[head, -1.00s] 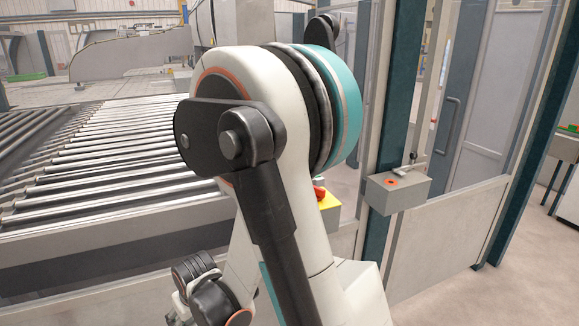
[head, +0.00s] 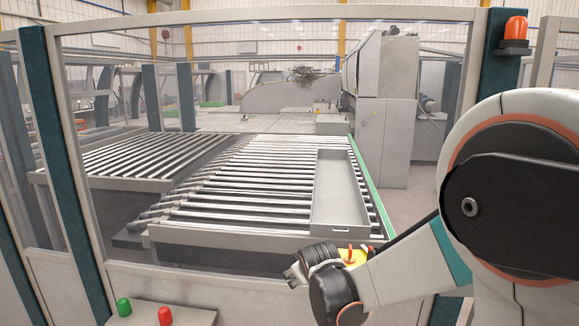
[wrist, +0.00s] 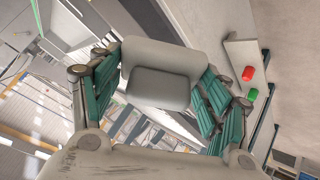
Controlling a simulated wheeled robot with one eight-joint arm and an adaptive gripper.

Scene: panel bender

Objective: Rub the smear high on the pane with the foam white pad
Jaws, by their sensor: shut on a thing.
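The pane (head: 250,105) is a large clear sheet in a grey frame, facing me in the head view. A dark scribbly smear (head: 305,75) shows high on it, a little right of its middle. My gripper (head: 290,272) is low in front of the panel in the head view, well below the smear, and apart from it. In the wrist view my gripper (wrist: 160,85) is shut on the white pad (wrist: 160,57), a pale rounded block between the green-lined fingers. In the head view the pad is too small to make out clearly. The smear does not show clearly in the wrist view.
A grey ledge (head: 195,318) with green (head: 124,306) and red (head: 165,315) buttons juts out at lower left. A yellow control box (head: 352,257) shows close by my gripper. An orange beacon (head: 516,28) is on the right post. Roller tables (head: 230,200) lie behind the pane.

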